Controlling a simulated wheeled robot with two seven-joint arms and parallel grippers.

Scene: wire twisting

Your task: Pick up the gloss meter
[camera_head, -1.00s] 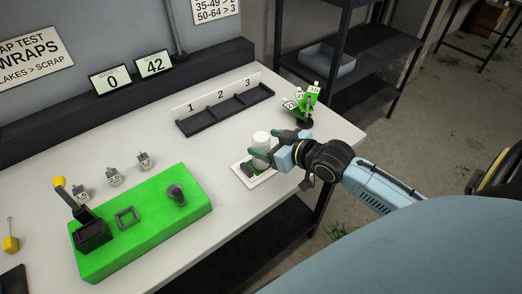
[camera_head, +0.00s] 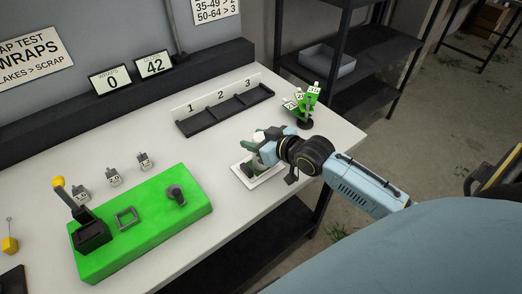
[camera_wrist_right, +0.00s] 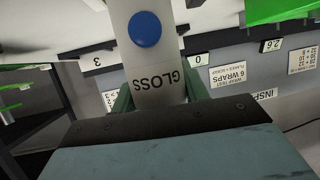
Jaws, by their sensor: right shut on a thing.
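The gloss meter (camera_wrist_right: 152,60) is a white, rounded body with a blue button and the word GLOSS, filling the top middle of the right wrist view. My right gripper (camera_head: 264,150) is shut on it, with a green finger on each side of the body in the wrist view. In the head view the gripper and wrist cover most of the meter, above the white square tray (camera_head: 273,178) near the table's right front edge. I cannot tell whether the meter still touches the tray. My left gripper is not in view.
A green fixture block (camera_head: 150,235) with a lever lies at left front, with several small grey weights (camera_head: 113,177) behind it. A black three-slot rack (camera_head: 225,110) and a stand of green tags (camera_head: 303,105) are farther back. The white tabletop between is clear.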

